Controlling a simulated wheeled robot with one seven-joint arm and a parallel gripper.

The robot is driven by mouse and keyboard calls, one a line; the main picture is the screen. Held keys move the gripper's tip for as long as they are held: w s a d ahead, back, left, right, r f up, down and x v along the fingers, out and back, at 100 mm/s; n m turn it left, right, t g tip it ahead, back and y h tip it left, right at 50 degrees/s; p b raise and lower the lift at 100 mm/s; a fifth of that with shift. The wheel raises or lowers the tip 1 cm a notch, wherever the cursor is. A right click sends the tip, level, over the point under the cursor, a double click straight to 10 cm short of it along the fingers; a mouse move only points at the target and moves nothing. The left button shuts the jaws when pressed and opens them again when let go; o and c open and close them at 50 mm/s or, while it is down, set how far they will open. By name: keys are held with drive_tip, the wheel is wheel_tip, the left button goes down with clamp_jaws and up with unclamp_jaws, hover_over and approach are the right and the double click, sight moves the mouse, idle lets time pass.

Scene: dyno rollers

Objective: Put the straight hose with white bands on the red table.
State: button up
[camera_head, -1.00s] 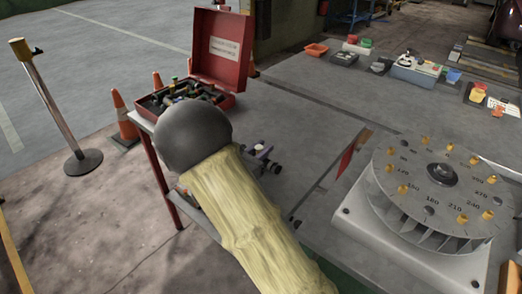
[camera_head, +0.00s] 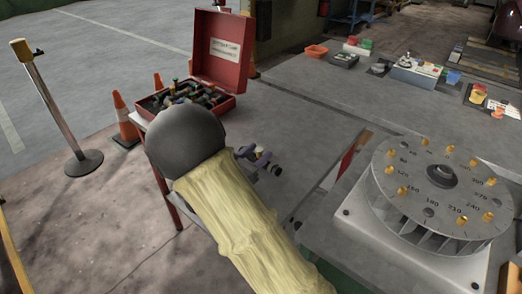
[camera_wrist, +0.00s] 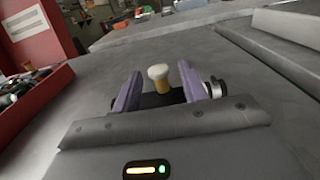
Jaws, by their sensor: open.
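A dark tube-like piece (camera_wrist: 215,88) with a pale band lies at the right finger, and dark material continues between the fingers. It may be the straight hose, but its full shape is hidden. In the head view its dark ends (camera_head: 277,170) show just right of the fingers. The table (camera_head: 300,110) has a grey top and red legs.
An open red toolbox (camera_head: 225,50) holding several dark pieces stands at the table's far left corner. A numbered dial machine (camera_head: 440,185) with yellow pegs stands at right. Small trays and an orange bin (camera_head: 316,51) line the back. The middle tabletop is clear.

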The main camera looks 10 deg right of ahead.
drive_tip(key=p+v, duration=0.1)
drive_tip(key=v, duration=0.9)
drive_tip(key=shift+d, duration=0.1)
